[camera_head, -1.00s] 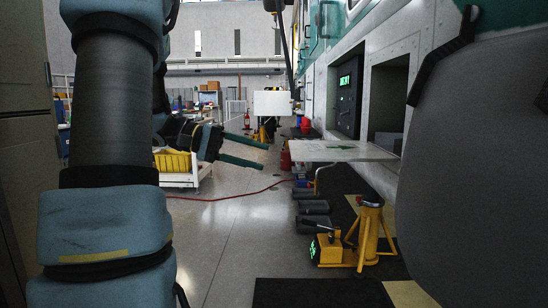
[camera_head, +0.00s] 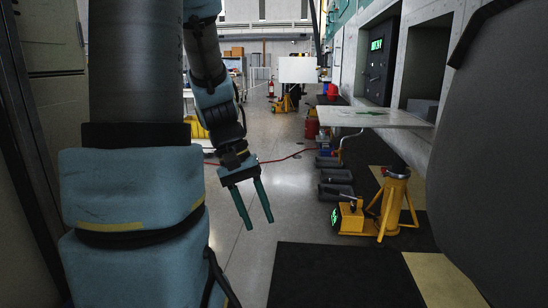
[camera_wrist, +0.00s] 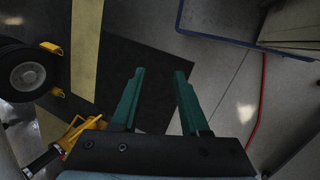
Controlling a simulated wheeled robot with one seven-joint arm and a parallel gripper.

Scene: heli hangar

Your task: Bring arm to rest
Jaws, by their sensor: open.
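My gripper (camera_head: 256,204) hangs from my blue and dark arm near the middle of the head view, its two green fingers pointing down. The fingers are apart with nothing between them. In the wrist view my gripper (camera_wrist: 160,72) also shows open and empty above the floor, with a dark mat (camera_wrist: 150,62) beneath and beyond the fingers. The upper arm fills the left of the head view and hides part of the hangar behind it.
A yellow jack stand (camera_head: 392,208) and a low yellow jack (camera_head: 350,218) stand on the right. A thin shelf (camera_head: 372,117) juts from the wall. A red hose (camera_head: 285,157) crosses the floor. A black wheel (camera_wrist: 28,72) shows in the wrist view. Floor under the gripper looks clear.

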